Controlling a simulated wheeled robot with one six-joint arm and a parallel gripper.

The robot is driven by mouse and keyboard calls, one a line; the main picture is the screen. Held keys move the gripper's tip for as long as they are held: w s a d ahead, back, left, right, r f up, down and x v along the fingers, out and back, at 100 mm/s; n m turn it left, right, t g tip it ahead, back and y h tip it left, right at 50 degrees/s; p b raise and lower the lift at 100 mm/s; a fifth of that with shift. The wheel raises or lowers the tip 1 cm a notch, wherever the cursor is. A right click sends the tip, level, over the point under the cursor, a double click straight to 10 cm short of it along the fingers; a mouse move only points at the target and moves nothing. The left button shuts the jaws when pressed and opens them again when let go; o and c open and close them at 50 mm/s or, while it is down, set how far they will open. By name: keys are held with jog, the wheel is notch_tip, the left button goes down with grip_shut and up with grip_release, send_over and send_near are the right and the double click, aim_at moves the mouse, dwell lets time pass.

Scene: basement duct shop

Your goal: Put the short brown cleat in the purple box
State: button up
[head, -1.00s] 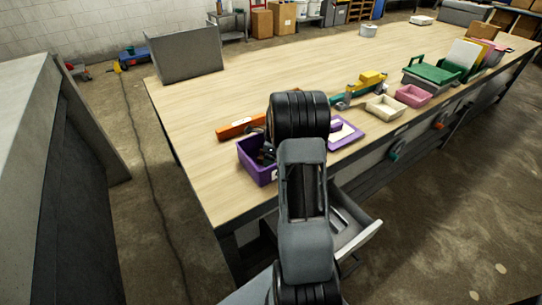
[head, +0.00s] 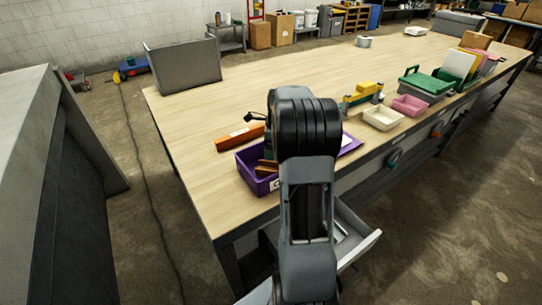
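The purple box (head: 248,176) stands open near the table's front edge, left of my arm, with a white label on its front. Brown strips (head: 266,166) lie inside it, one leaning up toward the rim. I cannot tell whether one of them is the short brown cleat, as my arm covers the box's right part. A small dark part of my gripper (head: 257,118) shows above and behind the box, left of my black wrist. The rest is hidden behind the wrist, so its opening and anything held cannot be made out.
A long orange-brown bar (head: 239,138) lies behind the box. A purple tray (head: 349,144) is partly hidden right of my arm. Cream (head: 383,118) and pink (head: 410,105) trays line the front edge. An open drawer (head: 356,236) juts out below.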

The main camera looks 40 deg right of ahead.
jog(key=s+a+r+n, duration=0.3)
jog(key=a+r+n, duration=0.1)
jog(key=a+n, duration=0.25)
jog(key=s+a+r+n, duration=0.2)
jog(key=a+r+n, duration=0.1)
jog(key=a+n, duration=0.3)
jog(key=s+a+f+n+t, duration=0.1)
jog(key=s+a+n+t, duration=0.1)
jog(key=s+a+n, duration=1)
jog(key=shift+s+f+n+h, duration=0.2)
jog(key=shift+f+n+h, duration=0.15)
jog(key=shift+n, duration=1.3)
jog(key=shift+r, duration=0.1)
